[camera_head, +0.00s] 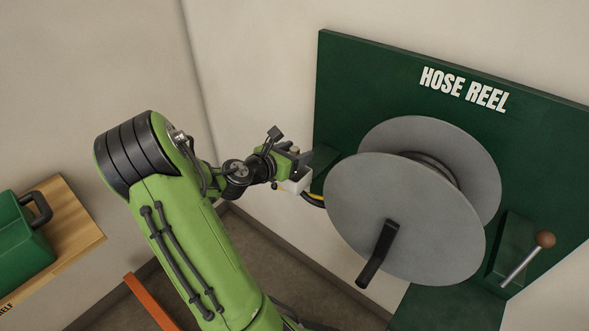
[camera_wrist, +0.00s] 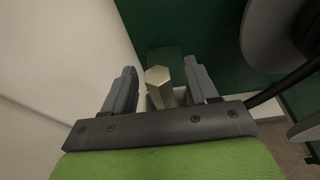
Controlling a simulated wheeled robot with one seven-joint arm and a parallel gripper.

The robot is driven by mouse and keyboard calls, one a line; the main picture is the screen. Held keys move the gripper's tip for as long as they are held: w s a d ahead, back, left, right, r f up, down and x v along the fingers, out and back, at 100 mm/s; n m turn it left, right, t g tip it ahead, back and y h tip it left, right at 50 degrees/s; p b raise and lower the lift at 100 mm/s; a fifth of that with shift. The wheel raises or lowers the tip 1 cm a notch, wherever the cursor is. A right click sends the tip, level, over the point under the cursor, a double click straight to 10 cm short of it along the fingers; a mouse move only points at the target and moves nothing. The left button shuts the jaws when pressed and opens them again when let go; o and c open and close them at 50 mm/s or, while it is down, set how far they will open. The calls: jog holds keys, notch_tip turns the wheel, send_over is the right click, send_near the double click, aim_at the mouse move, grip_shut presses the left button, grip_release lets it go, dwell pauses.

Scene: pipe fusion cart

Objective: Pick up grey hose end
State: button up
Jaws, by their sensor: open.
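The hose end shows in the wrist view as a pale brass hexagonal fitting (camera_wrist: 158,82), with a light grey part partly hidden behind the gripper's bar. My gripper (camera_wrist: 159,69) is open, with one finger on each side of the fitting and visible gaps between. In the head view my gripper (camera_head: 290,168) is at the left side of the reel, by a light grey block (camera_head: 299,183). A dark hose with a yellow band (camera_head: 315,199) runs from there toward the reel. The fingertips are too small to make out in the head view.
The large grey hose reel (camera_head: 405,215) with a black crank handle (camera_head: 378,253) stands close to the right of my gripper. A green board (camera_head: 345,75) is behind it. A lever with a brown knob (camera_head: 545,239) is at right. A wooden shelf (camera_head: 75,225) holds a green box at left.

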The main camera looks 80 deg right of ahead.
grip_shut()
dwell(0.3)
notch_tip(320, 180, up, 10)
jog(key=p, duration=0.4)
jog(key=shift+p, duration=0.3)
